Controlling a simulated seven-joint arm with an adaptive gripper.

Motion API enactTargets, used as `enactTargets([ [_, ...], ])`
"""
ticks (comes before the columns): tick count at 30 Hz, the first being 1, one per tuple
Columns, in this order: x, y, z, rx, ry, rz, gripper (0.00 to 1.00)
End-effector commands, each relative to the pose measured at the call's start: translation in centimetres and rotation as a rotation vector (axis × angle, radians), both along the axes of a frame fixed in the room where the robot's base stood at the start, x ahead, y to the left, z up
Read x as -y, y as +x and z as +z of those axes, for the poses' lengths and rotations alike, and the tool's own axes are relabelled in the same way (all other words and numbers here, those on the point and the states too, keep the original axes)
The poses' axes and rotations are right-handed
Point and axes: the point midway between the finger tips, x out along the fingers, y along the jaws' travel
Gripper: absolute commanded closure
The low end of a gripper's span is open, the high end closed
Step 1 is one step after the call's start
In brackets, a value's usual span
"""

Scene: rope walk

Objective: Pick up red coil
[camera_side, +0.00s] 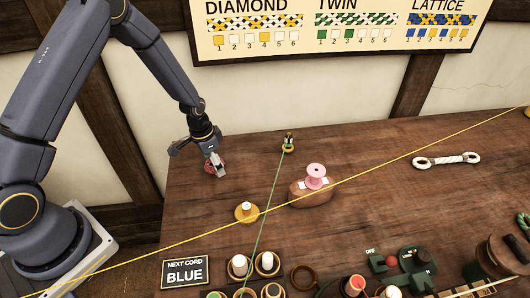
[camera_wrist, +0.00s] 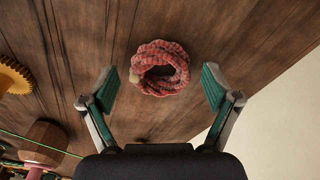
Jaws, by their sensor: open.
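The red coil (camera_wrist: 160,68) is a ring of pinkish-red rope with a pale end at its left. It lies on the wooden table. In the wrist view it sits ahead of and between the two fingers of my gripper (camera_wrist: 160,88), which are spread wide with green pads. The fingers appear clear of the coil on both sides. In the side view my gripper (camera_side: 213,166) points down at the table's left end, and the red coil (camera_side: 209,168) is mostly hidden behind it.
A yellow spool (camera_side: 247,212) and a brown block with a pink spool (camera_side: 316,172) stand to the right. Green and yellow cords stretch over the table. Several cups (camera_side: 238,266) line the front edge. A sign (camera_side: 186,272) reads "NEXT CORD BLUE". The table's left edge is close to my gripper.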

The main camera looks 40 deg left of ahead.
Motion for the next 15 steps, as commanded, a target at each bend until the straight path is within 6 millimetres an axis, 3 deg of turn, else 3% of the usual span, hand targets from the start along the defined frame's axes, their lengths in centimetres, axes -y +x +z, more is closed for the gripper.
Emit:
enactTargets([
  [7,0.01,0.03,-0.15,0.001,0.0,0.0,0.13],
  [15,0.01,0.02,-0.12,0.0,0.0,0.0,0.41],
])
